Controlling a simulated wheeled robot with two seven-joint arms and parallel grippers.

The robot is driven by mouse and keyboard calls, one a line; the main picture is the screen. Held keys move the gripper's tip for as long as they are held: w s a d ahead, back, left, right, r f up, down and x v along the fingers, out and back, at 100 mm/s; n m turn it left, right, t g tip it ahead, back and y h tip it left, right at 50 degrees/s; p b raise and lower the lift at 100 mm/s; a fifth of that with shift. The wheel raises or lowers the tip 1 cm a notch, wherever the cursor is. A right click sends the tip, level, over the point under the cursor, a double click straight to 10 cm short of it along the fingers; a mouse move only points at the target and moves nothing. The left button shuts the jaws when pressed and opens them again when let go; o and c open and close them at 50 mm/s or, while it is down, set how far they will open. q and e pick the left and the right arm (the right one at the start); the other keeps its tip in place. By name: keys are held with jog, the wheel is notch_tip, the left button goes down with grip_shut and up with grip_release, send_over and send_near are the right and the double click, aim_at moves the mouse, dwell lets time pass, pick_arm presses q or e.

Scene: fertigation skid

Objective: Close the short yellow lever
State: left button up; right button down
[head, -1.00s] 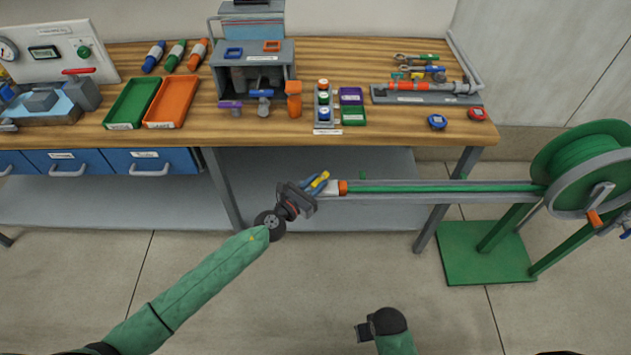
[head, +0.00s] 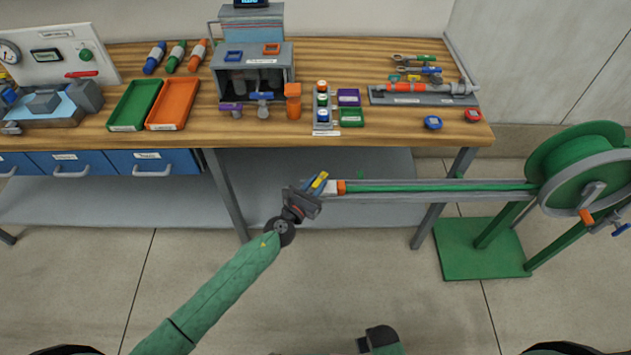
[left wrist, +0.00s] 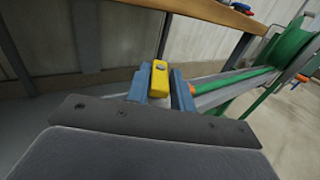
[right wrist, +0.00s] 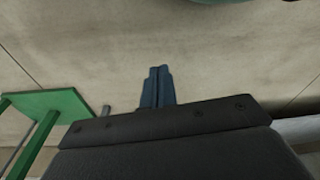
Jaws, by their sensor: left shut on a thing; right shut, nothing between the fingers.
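The short yellow lever (head: 320,182) sits by the pale fitting (head: 331,187) at the left end of a long grey rail. My left gripper (head: 314,183) reaches it from the front left. In the left wrist view the lever (left wrist: 160,78) stands between the two blue fingers, which are shut on it. The fingers hide its lower part. My right gripper (head: 367,342) is low in the head view, well away from the lever. In the right wrist view its blue fingers (right wrist: 157,88) are together and empty over the floor.
The grey rail with a green hose (head: 440,187) runs right to a green hose reel (head: 580,165) on a green stand. A wooden workbench (head: 400,143) with trays and tools stands behind. The floor in front is open.

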pick_arm(q)
jog(key=n+y+p, duration=0.1)
jog(key=n+t+y+p, duration=0.1)
jog(key=y, duration=0.1)
jog(key=shift+s+d+r+t+p, duration=0.15)
jog(key=shift+d+t+p, duration=0.15)
jog(key=shift+d, duration=0.1)
jog(key=shift+d+n+t+y, duration=0.1)
jog(key=shift+n+t+y, duration=0.2)
jog(key=shift+n+y, duration=0.55)
jog(key=shift+s+d+n+y, duration=0.1)
jog(key=shift+d+n+y, duration=0.15)
jog(key=shift+n+y, duration=0.55)
jog(key=shift+f+t+y, duration=0.2)
jog(key=shift+t+y, duration=0.1)
jog(key=shift+y, duration=0.75)
jog(key=shift+d+n+y, duration=0.1)
jog(key=shift+n+y, duration=0.45)
jog(key=shift+y, duration=0.05)
pick_arm(e)
notch_tip(320, 180, down, 7)
jog(key=s+d, duration=0.1)
jog(key=d, duration=0.1)
jog(key=shift+s+f, duration=0.15)
jog(key=shift+s, duration=0.15)
pick_arm(q)
jog(key=o, duration=0.9)
jog(key=shift+c, duration=0.2)
